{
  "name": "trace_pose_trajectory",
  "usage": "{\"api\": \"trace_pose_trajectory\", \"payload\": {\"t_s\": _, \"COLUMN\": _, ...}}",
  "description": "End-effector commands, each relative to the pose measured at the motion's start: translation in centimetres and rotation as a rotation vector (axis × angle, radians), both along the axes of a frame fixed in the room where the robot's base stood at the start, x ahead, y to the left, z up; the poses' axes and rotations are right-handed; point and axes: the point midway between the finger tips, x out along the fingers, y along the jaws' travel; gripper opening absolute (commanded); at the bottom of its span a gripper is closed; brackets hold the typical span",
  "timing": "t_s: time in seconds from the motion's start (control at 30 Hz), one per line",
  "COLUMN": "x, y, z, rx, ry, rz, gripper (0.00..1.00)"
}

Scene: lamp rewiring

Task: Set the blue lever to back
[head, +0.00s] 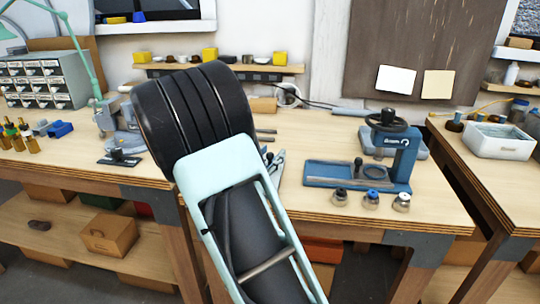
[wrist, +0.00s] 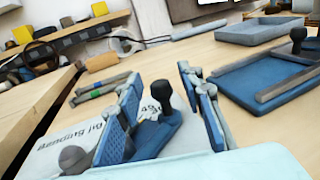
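A blue lever (wrist: 152,144) with a black knob (wrist: 164,95) stands on a pale plate (wrist: 50,150) lettered "Bending jig" in the wrist view. My gripper (wrist: 159,84) is open, with one blue-padded finger to the left of the lever and one to the right. The knob stands between the fingers, apparently with gaps on both sides; I cannot tell if the lever's lower part touches a finger. In the head view my arm hides the lever and most of the jig; only the gripper's fingertips (head: 274,160) show past it.
A dark round knob (wrist: 75,158) sits on the plate at lower left. Thin rods (wrist: 103,88) lie beyond it. A blue tray (wrist: 265,82) is to the right. In the head view a blue press (head: 398,155) and several small jars (head: 371,198) stand right of my arm.

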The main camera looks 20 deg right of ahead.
Motion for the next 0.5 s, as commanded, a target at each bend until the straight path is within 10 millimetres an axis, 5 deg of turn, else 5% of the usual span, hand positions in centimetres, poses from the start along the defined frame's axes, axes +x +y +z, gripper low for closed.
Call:
{"api": "trace_pose_trajectory", "payload": {"t_s": 0.3, "x": -0.02, "y": 0.04, "z": -0.02, "rx": 0.000, "ry": 0.000, "rz": 0.000, "gripper": 0.00}}
{"api": "trace_pose_trajectory", "payload": {"t_s": 0.5, "x": -0.02, "y": 0.05, "z": -0.02, "rx": 0.000, "ry": 0.000, "rz": 0.000, "gripper": 0.00}}
